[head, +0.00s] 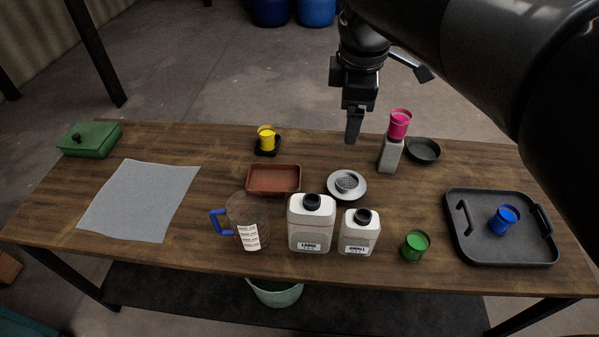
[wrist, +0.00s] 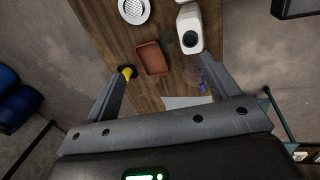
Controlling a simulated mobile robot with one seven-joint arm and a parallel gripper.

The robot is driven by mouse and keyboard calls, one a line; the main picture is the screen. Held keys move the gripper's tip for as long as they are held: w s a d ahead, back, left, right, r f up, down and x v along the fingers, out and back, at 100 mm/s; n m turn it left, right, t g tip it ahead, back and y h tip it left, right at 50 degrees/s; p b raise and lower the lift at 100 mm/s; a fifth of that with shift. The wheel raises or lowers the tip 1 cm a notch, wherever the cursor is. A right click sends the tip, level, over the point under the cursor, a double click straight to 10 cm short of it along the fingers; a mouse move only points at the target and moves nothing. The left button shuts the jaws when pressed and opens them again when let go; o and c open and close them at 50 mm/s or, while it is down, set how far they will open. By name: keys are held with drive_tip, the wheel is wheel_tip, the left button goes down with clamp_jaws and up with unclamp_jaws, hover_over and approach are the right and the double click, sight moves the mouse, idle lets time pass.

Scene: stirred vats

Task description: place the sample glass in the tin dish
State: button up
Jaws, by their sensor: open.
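Several small coloured glasses are in the head view, and which is the sample glass I cannot tell. A pink glass (head: 400,124) stands on a grey block (head: 390,156), a yellow one (head: 267,139) on a black holder, a green one (head: 415,245) on the table, and a blue one (head: 505,220) in a black tray. A pale round dish (head: 334,197) with a perforated piece inside and a dark round dish (head: 424,151) are possible tin dishes. My gripper (head: 353,133) is open and empty, above the table's back edge. The wrist view shows its spread fingers (wrist: 161,66).
A brown rectangular dish (head: 274,192), a jug (head: 247,230) with a blue handle and two white bottles (head: 310,232) (head: 359,239) crowd the middle. The black tray (head: 470,250) is at right. A grey sheet (head: 140,200) and green box (head: 90,139) are at left.

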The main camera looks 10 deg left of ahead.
drive_tip(key=w+a+f+n+g, duration=0.2)
drive_tip(key=w+a+f+n, duration=0.2)
drive_tip(key=w+a+n, duration=0.6)
drive_tip(key=f+n, duration=0.1)
drive_tip(key=f, duration=0.9)
drive_tip(key=s+f+n, duration=0.1)
drive_tip(key=f, duration=0.9)
drive_tip(key=a+f+n, duration=0.1)
drive_tip(key=f, duration=0.9)
drive_tip(key=shift+s, duration=0.4)
drive_tip(key=shift+w+a+f, duration=0.1)
drive_tip(key=shift+w+f, duration=0.05)
drive_tip(key=shift+f, duration=1.35)
drive_tip(key=shift+w+a+f, duration=0.1)
drive_tip(key=shift+f, duration=1.35)
drive_tip(key=c, duration=1.4)
drive_tip(key=shift+o, duration=0.2)
drive_tip(key=shift+r, duration=0.15)
